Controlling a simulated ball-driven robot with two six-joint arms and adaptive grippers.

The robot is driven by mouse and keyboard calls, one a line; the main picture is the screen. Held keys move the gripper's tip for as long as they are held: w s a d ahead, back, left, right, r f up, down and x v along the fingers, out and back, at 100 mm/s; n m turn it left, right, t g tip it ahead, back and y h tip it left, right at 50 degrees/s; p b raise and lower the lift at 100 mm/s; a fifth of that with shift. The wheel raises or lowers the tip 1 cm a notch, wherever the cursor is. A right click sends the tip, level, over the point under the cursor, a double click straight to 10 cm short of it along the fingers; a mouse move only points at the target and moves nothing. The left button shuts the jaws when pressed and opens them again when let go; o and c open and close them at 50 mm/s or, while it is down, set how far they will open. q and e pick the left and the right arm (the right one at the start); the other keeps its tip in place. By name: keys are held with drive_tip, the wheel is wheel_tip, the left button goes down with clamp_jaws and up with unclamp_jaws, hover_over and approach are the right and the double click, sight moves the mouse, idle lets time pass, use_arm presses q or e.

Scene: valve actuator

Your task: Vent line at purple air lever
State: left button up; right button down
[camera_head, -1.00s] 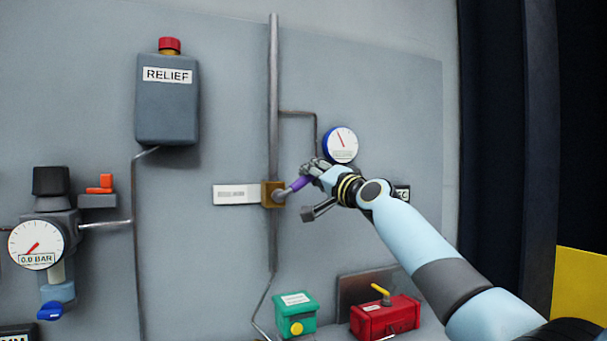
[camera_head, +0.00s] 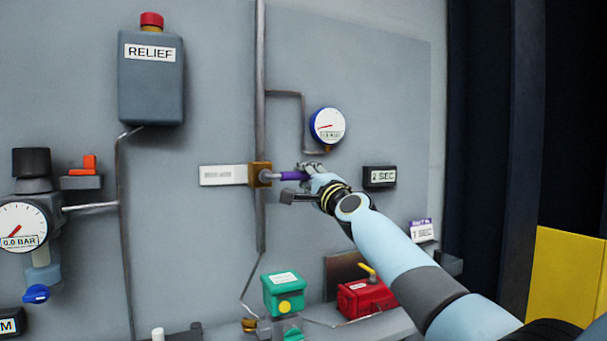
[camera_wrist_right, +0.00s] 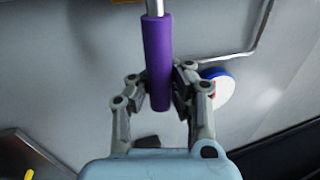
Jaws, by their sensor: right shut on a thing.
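The purple lever (camera_head: 294,175) sticks out to the right, nearly level, from a brass valve block (camera_head: 259,174) on the vertical pipe. My right gripper (camera_head: 308,173) is shut on the lever's outer end. In the right wrist view the purple sleeve (camera_wrist_right: 157,62) lies between the two fingers of my right gripper (camera_wrist_right: 158,95). A round blue-rimmed gauge (camera_head: 327,126) sits above the gripper, its needle pointing left. My left gripper is not in view.
A grey RELIEF box (camera_head: 151,85) and a 0.0 BAR gauge (camera_head: 22,226) are at left. A green box (camera_head: 284,293) and a red box (camera_head: 364,298) stand below. The panel around the lever is otherwise mostly clear.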

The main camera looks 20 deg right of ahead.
drive_tip(key=shift+a+f, duration=0.1)
drive_tip(key=shift+f, duration=0.6)
drive_tip(key=c, duration=1.9)
unclamp_jaws()
drive_tip(key=o, duration=0.7)
drive_tip(key=shift+s+r, duration=0.35)
drive_tip(key=shift+s, duration=0.05)
drive_tip(key=shift+c, duration=0.2)
drive_tip(key=shift+o, duration=0.4)
drive_tip(key=shift+w, duration=0.15)
drive_tip(key=shift+r, duration=0.1)
drive_tip(key=v, duration=1.2)
